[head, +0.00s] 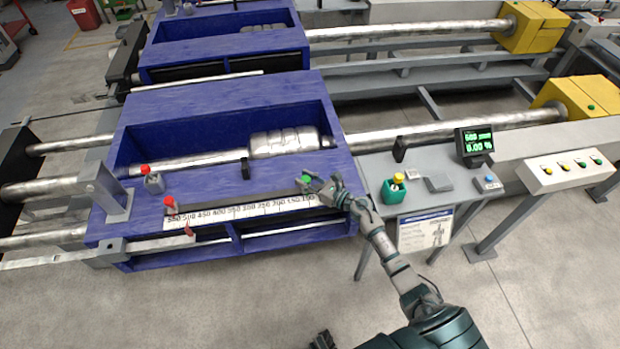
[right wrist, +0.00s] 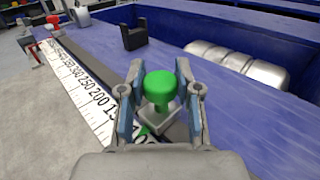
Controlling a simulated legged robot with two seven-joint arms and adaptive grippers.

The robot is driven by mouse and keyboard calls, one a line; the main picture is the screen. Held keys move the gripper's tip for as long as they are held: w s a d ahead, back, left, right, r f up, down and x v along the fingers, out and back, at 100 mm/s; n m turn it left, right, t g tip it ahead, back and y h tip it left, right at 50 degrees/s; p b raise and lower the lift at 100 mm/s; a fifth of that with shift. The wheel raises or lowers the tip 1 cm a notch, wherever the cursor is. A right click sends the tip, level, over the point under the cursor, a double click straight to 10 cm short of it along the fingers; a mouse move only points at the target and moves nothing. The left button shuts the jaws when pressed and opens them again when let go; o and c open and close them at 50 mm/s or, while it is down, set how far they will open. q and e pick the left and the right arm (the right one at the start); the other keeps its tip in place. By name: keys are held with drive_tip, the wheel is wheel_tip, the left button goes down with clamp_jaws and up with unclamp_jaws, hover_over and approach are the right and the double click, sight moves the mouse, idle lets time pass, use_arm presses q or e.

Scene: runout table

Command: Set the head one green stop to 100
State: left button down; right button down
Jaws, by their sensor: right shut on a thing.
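The green stop (head: 305,179) has a green knob on a small grey block and sits on the rail along the front of the blue table. In the right wrist view its knob (right wrist: 160,87) stands upright between the fingers. My right gripper (head: 325,190) is shut on this stop. The white scale (right wrist: 92,98) runs beside the rail. Its numbers fall toward the gripper, and the fingers hide part of the low end, near 150 and 100. A dark part at the bottom edge may be my left gripper (head: 322,341); its fingers are not clear.
A red-knobbed stop (head: 169,204) is at the rail's left end, and another red-knobbed block (head: 152,180) stands behind it. A silver cylinder (head: 285,143) lies in the blue trough. The grey side table (head: 420,165) holds a yellow-green button box (head: 393,188) and a lit display (head: 474,143).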

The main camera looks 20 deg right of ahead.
drive_tip(key=c, duration=0.8)
unclamp_jaws()
drive_tip(key=shift+d, duration=0.1)
drive_tip(key=shift+o, duration=0.2)
drive_tip(key=v, duration=1.2)
drive_tip(key=shift+w, duration=0.1)
